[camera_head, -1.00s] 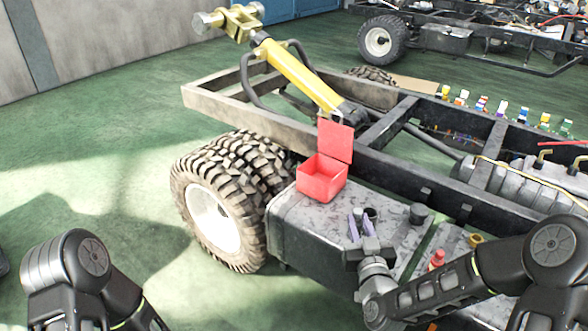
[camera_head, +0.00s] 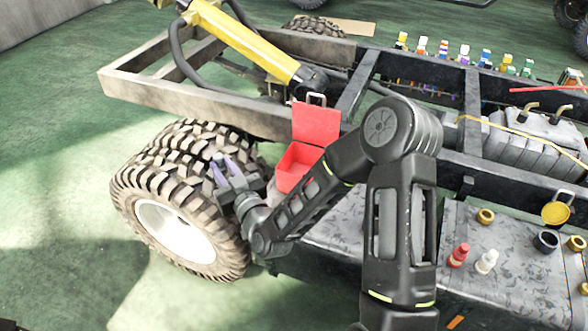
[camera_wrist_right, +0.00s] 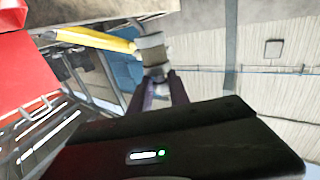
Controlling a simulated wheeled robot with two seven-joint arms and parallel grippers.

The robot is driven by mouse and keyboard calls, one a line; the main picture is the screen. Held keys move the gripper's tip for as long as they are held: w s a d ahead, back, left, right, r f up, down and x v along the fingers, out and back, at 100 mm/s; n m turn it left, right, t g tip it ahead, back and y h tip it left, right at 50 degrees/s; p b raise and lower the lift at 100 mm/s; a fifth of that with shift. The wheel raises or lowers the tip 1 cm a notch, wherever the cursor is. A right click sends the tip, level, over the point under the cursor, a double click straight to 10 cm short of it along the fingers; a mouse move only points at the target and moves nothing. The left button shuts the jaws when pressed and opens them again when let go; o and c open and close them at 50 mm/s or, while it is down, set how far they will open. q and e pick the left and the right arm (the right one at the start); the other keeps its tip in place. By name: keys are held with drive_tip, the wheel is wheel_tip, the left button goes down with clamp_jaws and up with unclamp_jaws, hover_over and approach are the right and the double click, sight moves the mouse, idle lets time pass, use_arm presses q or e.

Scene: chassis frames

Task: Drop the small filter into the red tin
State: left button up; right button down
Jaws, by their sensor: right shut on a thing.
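The red tin (camera_head: 297,168) stands on the tank beside the chassis rail, its lid raised at the back. My right forearm covers its right part. My right gripper (camera_head: 223,167) is left of the tin in the picture, in front of the big tyre, fingers pointing up. In the right wrist view the fingers (camera_wrist_right: 158,92) point away, and part of the red tin (camera_wrist_right: 18,70) shows at the left edge. My left gripper is out of view.
A twin tyre (camera_head: 190,150) is just behind the gripper. A red bottle (camera_head: 459,255), a white bottle (camera_head: 486,262) and several small caps are at the right. Small coloured bottles line the far rail.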

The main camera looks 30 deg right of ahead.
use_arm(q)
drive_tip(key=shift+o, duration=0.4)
